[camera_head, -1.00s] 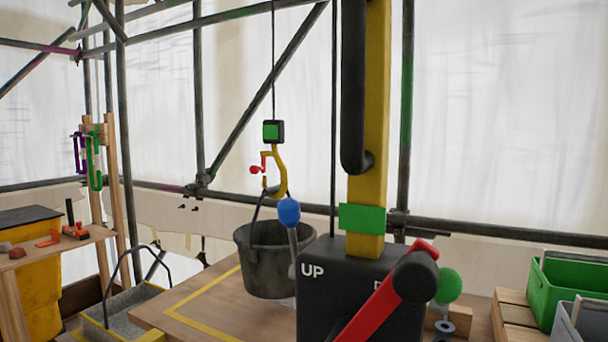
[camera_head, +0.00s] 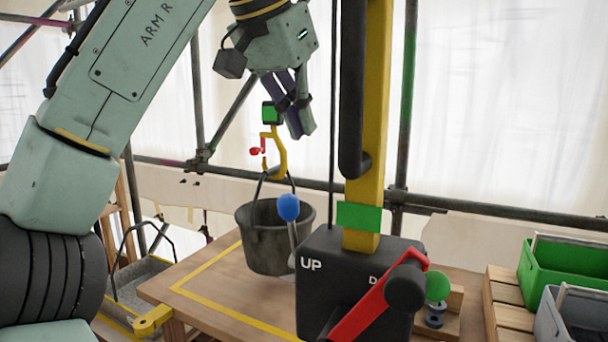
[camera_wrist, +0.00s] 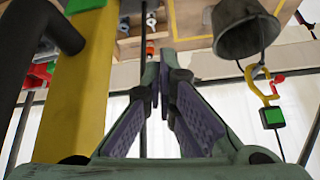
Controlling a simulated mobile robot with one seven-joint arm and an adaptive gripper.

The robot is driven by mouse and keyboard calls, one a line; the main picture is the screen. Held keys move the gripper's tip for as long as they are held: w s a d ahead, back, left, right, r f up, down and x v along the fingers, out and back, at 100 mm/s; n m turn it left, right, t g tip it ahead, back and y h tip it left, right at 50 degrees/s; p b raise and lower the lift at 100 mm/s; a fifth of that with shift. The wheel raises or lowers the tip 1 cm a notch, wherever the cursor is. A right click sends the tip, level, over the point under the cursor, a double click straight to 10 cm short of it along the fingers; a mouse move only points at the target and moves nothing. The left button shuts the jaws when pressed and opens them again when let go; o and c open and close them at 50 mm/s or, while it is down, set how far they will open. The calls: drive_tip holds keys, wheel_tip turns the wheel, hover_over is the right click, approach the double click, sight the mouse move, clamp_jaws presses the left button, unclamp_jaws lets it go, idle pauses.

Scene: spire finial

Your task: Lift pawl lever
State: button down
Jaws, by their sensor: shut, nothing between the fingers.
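The black winch box (camera_head: 352,262) marked UP stands at the front centre. A lever with a blue ball knob (camera_head: 288,207) rises on its left side, and a green ball knob (camera_head: 438,286) shows on its right. A red crank arm (camera_head: 375,302) crosses its front. No label tells which part is the pawl lever. My gripper (camera_head: 303,132) hangs above the blue knob, beside the hook's cable block and clear of the levers. Its fingers are together and empty. They also show in the wrist view (camera_wrist: 167,58).
A dark bucket (camera_head: 272,243) hangs from a yellow hook (camera_head: 281,156) with a red latch, over the wooden deck (camera_head: 225,295). A yellow post (camera_head: 373,120) with a green band rises behind the box. Green (camera_head: 565,285) and grey bins stand at the right.

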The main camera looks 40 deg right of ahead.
sight(293, 232)
drive_tip(key=x, duration=0.9)
drive_tip(key=shift+w+f+p, duration=0.1)
drive_tip(key=shift+p, duration=0.2)
drive_tip(key=shift+s+a+f+p, duration=0.15)
drive_tip(key=shift+a+f, duration=0.15)
drive_tip(key=shift+a, duration=0.25)
drive_tip(key=shift+s+a+f+p, duration=0.1)
drive_tip(key=shift+a+f, duration=0.15)
drive_tip(key=shift+a, duration=0.3)
drive_tip(key=shift+s+a+f+p, duration=0.15)
drive_tip(key=shift+a+f, duration=0.15)
drive_tip(key=shift+a, duration=0.25)
drive_tip(key=shift+f+b, duration=0.1)
drive_tip(key=shift+b, duration=0.25)
